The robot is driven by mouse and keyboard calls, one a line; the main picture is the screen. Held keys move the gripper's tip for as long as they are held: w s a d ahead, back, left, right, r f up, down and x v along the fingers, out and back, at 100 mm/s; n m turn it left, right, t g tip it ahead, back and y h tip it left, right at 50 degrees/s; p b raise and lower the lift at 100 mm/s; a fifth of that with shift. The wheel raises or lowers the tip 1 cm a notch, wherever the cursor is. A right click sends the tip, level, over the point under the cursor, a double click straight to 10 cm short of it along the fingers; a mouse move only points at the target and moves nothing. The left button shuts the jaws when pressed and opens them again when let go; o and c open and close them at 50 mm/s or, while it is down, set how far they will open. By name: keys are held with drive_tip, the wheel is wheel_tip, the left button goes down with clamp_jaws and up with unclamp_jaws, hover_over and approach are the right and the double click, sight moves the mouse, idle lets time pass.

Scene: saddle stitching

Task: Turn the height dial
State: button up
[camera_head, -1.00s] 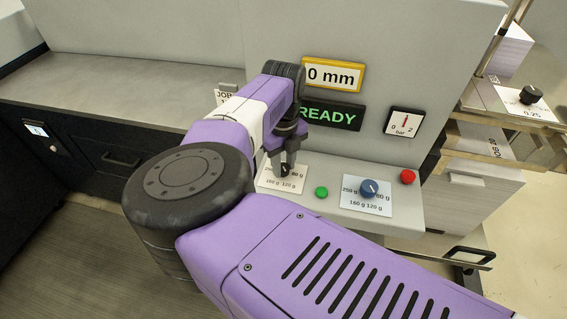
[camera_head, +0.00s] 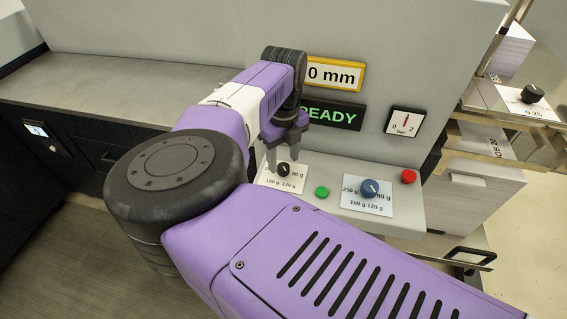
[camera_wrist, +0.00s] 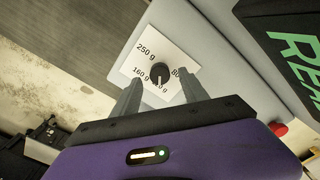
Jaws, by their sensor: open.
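A small black dial (camera_head: 283,169) sits on a white plate (camera_head: 268,181) marked with gram values at the left of the control ledge. In the wrist view the black dial (camera_wrist: 160,74) shows a light pointer line towards the lower numbers. My gripper (camera_head: 282,154) is open and empty, just above and behind this dial. Its fingers appear on either side of the dial in the wrist view, apart from it. Another black dial (camera_head: 532,93) is at the far right, by a 0.25 label. No label names the height dial.
A green button (camera_head: 322,193) lies between the two gram dials, and a red button (camera_head: 408,176) is at the ledge's right. A yellow-framed display (camera_head: 335,74) shows 0 mm, partly hidden by my arm.

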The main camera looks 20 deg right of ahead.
sight(284, 167)
drive_tip(key=shift+r+b, duration=0.5)
drive_tip(key=shift+r, duration=2.25)
drive_tip(key=shift+s+f, duration=0.1)
